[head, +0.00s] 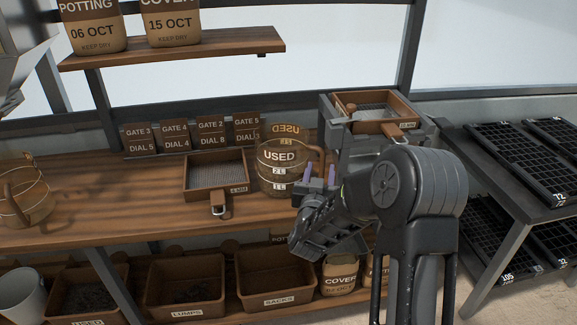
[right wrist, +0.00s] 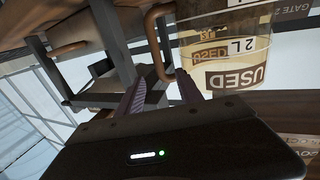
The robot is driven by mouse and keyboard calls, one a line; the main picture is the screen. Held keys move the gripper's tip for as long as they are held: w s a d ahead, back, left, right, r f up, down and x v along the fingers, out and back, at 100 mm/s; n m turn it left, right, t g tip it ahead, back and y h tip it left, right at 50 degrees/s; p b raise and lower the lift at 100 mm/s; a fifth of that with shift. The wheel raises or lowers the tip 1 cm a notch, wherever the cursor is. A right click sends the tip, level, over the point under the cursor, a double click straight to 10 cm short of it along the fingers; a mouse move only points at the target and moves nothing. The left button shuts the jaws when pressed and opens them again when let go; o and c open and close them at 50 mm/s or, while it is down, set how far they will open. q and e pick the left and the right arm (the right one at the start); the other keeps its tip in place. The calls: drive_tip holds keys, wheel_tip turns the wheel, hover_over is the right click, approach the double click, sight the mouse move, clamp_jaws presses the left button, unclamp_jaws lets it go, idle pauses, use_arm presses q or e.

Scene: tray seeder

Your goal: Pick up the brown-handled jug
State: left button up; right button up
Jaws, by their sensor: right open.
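A clear jug marked USED (head: 272,172) stands upright on the wooden bench, with its brown handle (head: 319,158) toward the right. My right gripper (head: 319,174) is open and empty, just in front of the handle. In the right wrist view the jug (right wrist: 225,45) is at upper right, and the handle (right wrist: 157,30) reaches down between the tips of my open right gripper (right wrist: 160,80). I cannot tell whether they touch. A second clear jug with a brown handle (head: 20,200) stands at the far left of the bench. My left gripper is not in view.
A wooden sieve (head: 187,176) lies left of the USED jug. A framed stand with another sieve (head: 340,104) rises behind my right arm. Gate cards (head: 175,137) line the bench's back. Bins (head: 185,310) sit below. Seed trays (head: 515,160) stand at right.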

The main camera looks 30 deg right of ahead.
sight(322, 159)
drive_tip(key=shift+x, duration=0.85)
drive_tip(key=shift+w+d+p, duration=0.25)
drive_tip(key=shift+w+p, duration=0.1)
drive_tip(key=shift+w, duration=0.05)
drive_tip(key=p+x, duration=0.1)
drive_tip(key=x, duration=0.3)
drive_tip(key=shift+w, duration=0.1)
drive_tip(key=shift+c, duration=0.5)
clamp_jaws()
